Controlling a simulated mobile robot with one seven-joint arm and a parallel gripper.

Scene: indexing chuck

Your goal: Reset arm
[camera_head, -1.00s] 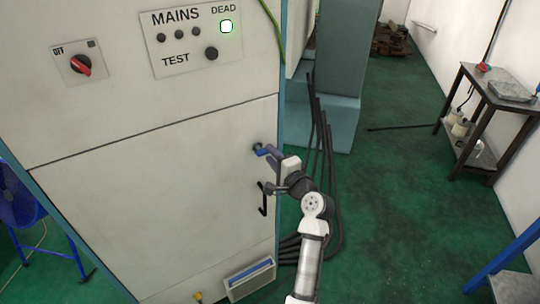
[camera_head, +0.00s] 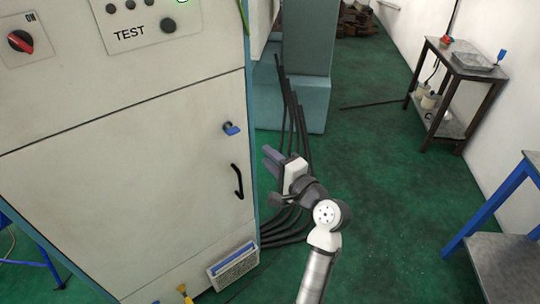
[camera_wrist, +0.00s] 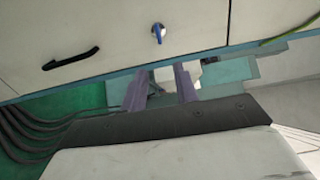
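My gripper (camera_head: 272,161) is to the right of the grey cabinet's edge, clear of the door. In the wrist view my gripper (camera_wrist: 161,88) has its two purple fingers apart, with nothing seen held between them. A blue knob (camera_head: 231,128) is on the cabinet door, up and to the left of my gripper, not touched. The knob also shows in the wrist view (camera_wrist: 158,33). My arm is bent, reaching up from the bottom of the head view.
The cabinet (camera_head: 130,190) has a black door handle (camera_head: 238,181) and a red rotary switch (camera_head: 20,41) marked ON. Black cables (camera_head: 291,120) hang behind my gripper. A side table (camera_head: 466,75) and a blue-legged bench (camera_head: 505,255) stand at right. Green floor between is clear.

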